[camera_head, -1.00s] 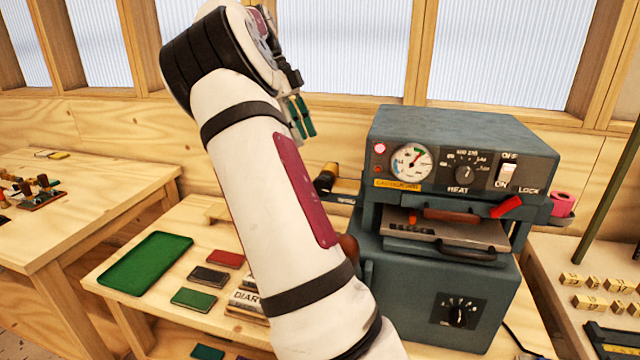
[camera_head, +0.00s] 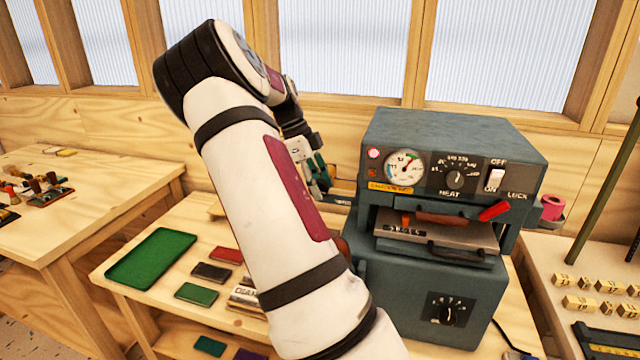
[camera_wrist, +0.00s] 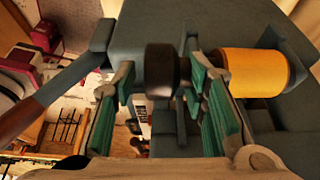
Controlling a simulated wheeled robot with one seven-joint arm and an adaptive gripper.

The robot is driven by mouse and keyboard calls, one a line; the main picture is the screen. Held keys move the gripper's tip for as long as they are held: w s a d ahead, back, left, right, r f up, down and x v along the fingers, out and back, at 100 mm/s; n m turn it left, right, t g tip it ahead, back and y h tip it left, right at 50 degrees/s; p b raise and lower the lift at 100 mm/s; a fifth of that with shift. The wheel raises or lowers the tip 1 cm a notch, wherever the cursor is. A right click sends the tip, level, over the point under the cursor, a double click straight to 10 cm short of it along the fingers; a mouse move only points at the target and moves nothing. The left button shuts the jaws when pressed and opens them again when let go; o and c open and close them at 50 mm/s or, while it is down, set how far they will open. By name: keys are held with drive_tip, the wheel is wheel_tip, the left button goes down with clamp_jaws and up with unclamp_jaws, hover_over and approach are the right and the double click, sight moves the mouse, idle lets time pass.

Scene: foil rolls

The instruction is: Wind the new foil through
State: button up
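The gold foil roll (camera_wrist: 252,75) sits on a holder at the press's left side, with a dark round knob (camera_wrist: 162,70) at its end. My gripper (camera_wrist: 158,95) has green-padded fingers, open and apart. In the wrist view the knob shows between and just beyond the fingertips; I cannot tell whether they touch it. In the head view my gripper (camera_head: 318,178) is left of the blue-grey press (camera_head: 450,135) and, with my arm, hides the gold roll. A pink roll (camera_head: 552,207) sits on the press's right side.
A green tray (camera_head: 150,258), small coloured pads and a book (camera_head: 246,298) lie on the bench left of the press. Brass type blocks (camera_head: 590,306) stand on the right bench. The press has a gauge, heat dial, switch and red lever.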

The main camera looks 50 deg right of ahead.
clamp_jaws()
idle(0.3)
drive_tip(key=t+b, duration=0.1)
drive_tip(key=t+y, duration=0.1)
drive_tip(key=t, duration=0.1)
drive_tip(key=shift+s+d+b, duration=0.1)
drive_tip(key=shift+s+b, duration=0.1)
drive_tip(key=shift+b, duration=0.15)
drive_tip(key=shift+s+f+t+y+b, duration=0.15)
drive_tip(key=shift+t+y+b, duration=0.75)
drive_tip(key=shift+t, duration=0.9)
unclamp_jaws()
